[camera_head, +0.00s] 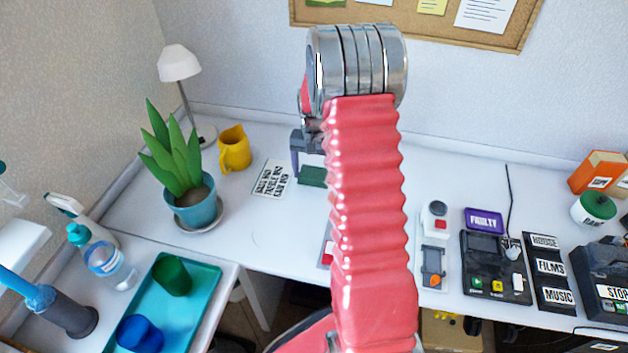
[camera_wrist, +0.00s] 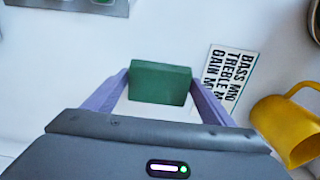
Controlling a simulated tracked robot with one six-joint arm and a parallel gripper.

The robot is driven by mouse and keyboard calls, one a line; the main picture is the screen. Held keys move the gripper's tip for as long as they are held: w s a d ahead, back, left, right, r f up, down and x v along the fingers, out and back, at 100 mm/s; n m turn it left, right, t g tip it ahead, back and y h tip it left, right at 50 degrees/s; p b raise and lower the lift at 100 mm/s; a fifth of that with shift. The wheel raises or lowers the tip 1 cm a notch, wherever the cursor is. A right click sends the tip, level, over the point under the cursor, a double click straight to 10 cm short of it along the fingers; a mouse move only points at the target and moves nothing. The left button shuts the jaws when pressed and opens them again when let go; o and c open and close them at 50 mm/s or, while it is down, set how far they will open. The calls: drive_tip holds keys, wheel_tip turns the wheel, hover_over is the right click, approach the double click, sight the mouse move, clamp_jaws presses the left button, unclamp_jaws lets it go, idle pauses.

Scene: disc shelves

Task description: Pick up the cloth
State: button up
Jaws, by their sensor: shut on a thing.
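The cloth (camera_wrist: 160,84) looks like a small, dark green folded block. In the wrist view it sits between the two purple fingers of my gripper (camera_wrist: 160,79), which touch its left and right sides. My gripper is shut on it. In the head view the cloth (camera_head: 312,176) shows at the white desk, just left of my red arm, with one finger of my gripper (camera_head: 309,163) beside it. The arm hides part of the gripper there. I cannot tell whether the cloth is clear of the desk top.
A lettered card (camera_head: 272,178) lies just left of the cloth. A yellow jug (camera_head: 235,150), a potted plant (camera_head: 190,195) and a lamp (camera_head: 180,64) stand further left. A teal tray (camera_head: 205,281) is at front left. Devices and a purple label (camera_head: 484,220) fill the right.

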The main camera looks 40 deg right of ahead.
sight(314, 174)
wheel_tip(314, 174, up, 6)
drive_tip(key=shift+f, duration=0.2)
idle(0.4)
